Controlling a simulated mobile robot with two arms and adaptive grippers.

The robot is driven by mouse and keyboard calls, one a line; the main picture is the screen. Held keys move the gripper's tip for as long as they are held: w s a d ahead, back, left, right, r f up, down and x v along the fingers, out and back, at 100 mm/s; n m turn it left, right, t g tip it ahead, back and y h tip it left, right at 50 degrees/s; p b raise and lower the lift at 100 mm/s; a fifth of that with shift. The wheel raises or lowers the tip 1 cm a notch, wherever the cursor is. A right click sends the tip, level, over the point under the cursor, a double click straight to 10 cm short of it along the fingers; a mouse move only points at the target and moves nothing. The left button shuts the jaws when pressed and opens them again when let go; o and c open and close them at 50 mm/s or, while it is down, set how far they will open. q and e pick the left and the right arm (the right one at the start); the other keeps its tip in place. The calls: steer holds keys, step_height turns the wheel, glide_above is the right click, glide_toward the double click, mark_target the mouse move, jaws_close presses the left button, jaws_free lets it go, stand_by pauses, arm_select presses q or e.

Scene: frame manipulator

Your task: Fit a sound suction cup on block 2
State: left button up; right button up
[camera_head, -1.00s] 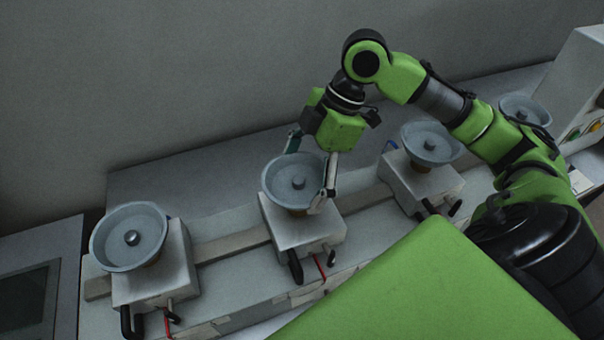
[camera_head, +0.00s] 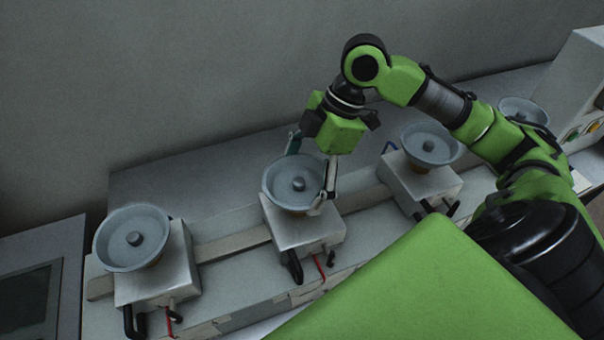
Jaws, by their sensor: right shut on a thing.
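Several white blocks stand in a row on a grey rail, each with a grey round suction cup on top. The middle block (camera_head: 303,232) bears a cup (camera_head: 283,188) with a small knob at its centre. My right gripper (camera_head: 304,201) reaches down from behind and is shut on this cup, one finger at each side of its rim. The cup sits on or just over the block; I cannot tell which. Another block (camera_head: 150,282) with a cup (camera_head: 110,248) stands at left. A third block (camera_head: 432,188) with a cup (camera_head: 428,143) stands at right. No block numbers are legible. My left gripper is not in view.
A further cup (camera_head: 521,110) shows at far right, partly behind my right arm. A white control box (camera_head: 584,90) with coloured buttons stands beside it. A dark screen panel (camera_head: 25,305) is at lower left. A grey wall is behind.

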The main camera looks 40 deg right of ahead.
mark_target(304, 179)
steer(key=shift+f+b, duration=0.3)
steer(key=shift+f, duration=0.3)
stand_by(0.4)
steer(key=o, duration=1)
steer(key=p+v, duration=0.5)
steer(key=shift+d+r, duration=0.1)
steer(key=shift+r, duration=0.3)
steer(key=shift+d+r, duration=0.1)
steer(key=shift+r, duration=0.05)
steer(key=shift+v, duration=2.45)
